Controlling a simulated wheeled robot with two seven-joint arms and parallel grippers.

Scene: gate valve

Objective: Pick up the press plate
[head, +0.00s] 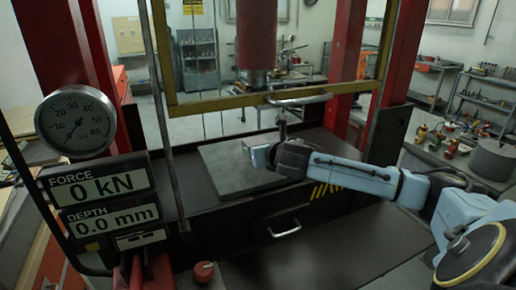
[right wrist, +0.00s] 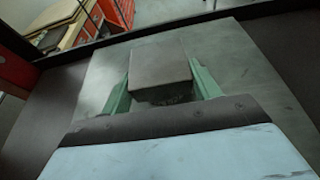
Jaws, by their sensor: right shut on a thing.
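A small dark square block, seemingly the press plate (right wrist: 160,66), sits between the two green fingers of my right gripper (right wrist: 162,82) in the right wrist view. The gripper is shut on it. In the head view my right gripper (head: 262,154) reaches in from the right, over the grey bed plate (head: 225,174) of the press. The gripper hides most of the block there, and I cannot tell whether the block still touches the surface below. My left gripper is not in view.
The red press ram (head: 257,38) hangs above the bed, behind a yellow frame bar (head: 215,104) with a metal handle (head: 300,98). A dial gauge (head: 76,122) and a display reading 0 kN and 0.0 mm (head: 100,192) stand at left. A red knob (head: 204,271) is in front.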

